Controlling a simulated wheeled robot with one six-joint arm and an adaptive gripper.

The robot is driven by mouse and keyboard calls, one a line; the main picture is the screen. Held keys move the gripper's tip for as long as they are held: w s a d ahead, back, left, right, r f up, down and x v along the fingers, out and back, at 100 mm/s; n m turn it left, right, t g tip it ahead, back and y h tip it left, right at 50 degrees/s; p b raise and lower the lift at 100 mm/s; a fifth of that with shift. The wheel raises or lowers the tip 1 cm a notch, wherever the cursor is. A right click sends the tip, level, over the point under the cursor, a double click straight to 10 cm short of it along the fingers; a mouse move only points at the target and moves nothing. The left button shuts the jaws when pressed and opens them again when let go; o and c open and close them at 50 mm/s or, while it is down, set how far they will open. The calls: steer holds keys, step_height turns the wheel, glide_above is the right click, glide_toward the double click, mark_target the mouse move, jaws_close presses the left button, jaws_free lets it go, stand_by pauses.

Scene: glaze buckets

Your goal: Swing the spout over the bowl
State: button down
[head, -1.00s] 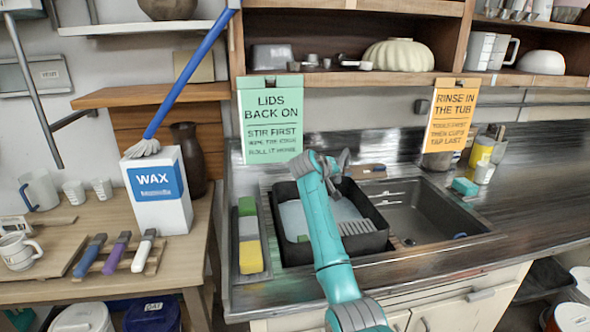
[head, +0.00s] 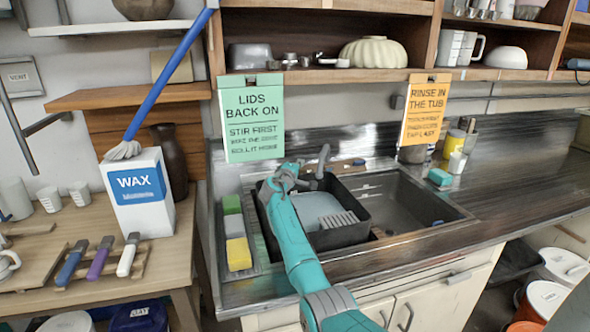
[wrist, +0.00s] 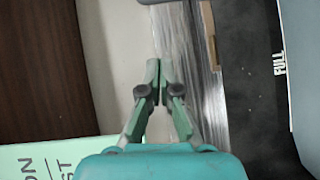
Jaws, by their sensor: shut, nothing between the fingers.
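A grey spout (head: 322,160) rises behind the sink, and its lower end is close to the back rim of a black tub (head: 350,236). I cannot tell exactly what its tip is above. A dark grey piece at the top edge there may be part of the tap.
A green sign (head: 252,118) hangs behind my gripper, and an orange sign (head: 426,112) hangs farther right. A tray of sponges (head: 238,254) lies left of the tub. The counter (head: 530,190) right of the sink is mostly clear.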

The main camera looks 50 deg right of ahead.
steer(key=shift+s+d+f, duration=0.1)
steer(key=shift+s+d, duration=0.3)
steer(key=shift+d, duration=0.4)
steer(key=shift+s+d+f, duration=0.15)
steer(key=shift+s+d, duration=0.25)
steer(key=shift+d, duration=0.4)
steer(key=shift+s+d+f, duration=0.1)
steer(key=shift+s+d, duration=0.3)
steer(key=shift+d, duration=0.4)
steer(key=shift+s+d, duration=0.1)
